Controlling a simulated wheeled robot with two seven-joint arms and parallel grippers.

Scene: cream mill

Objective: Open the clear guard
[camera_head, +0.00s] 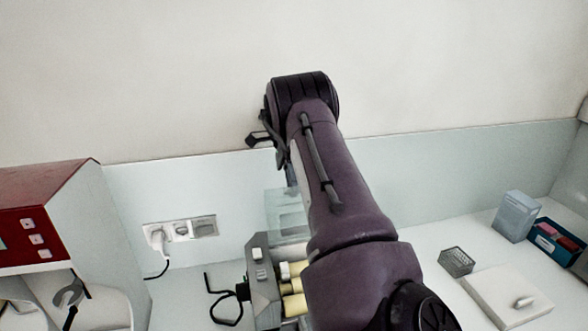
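The mill (262,278) stands on the counter at the lower middle, a grey housing with pale yellow rollers (293,287). The clear guard (282,222) is a see-through panel at the back of the rollers, rising above them. My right arm covers its right part, so its full angle and any hinge are hidden. My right gripper (264,138) is only partly visible, a dark shape at the far end of my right arm, above the guard in the picture. I cannot tell whether its fingers touch anything. My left gripper is not in view.
A red and white machine (40,225) stands at left. A wall socket (180,231) with a white plug and a black cable lies between it and the mill.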

